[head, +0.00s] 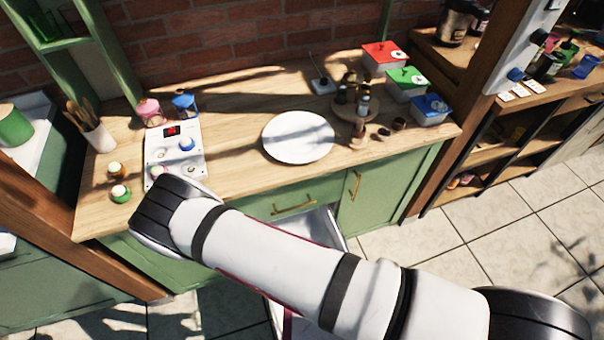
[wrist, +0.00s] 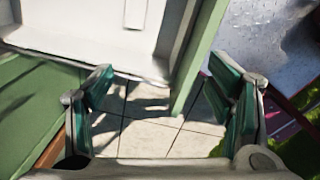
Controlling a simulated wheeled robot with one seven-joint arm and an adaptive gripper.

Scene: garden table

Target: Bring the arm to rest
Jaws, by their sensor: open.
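My gripper (wrist: 160,92) shows in the wrist view with its two green-padded fingers spread wide apart. Nothing is between them; pale floor tiles (wrist: 140,130) show below through the gap. In the head view my white arm (head: 285,250) reaches from the lower right to the front edge of the wooden counter (head: 235,185). Its dark end joint is in front of the counter's left part, and the gripper itself is hidden there.
A drawer (head: 322,226) stands open below the counter, partly behind my arm. A white plate (head: 298,137), a white device with a red display (head: 172,152), a small round stand (head: 355,112) and lidded boxes (head: 405,84) are on the counter. A green panel edge (wrist: 200,60) is close beyond the fingers.

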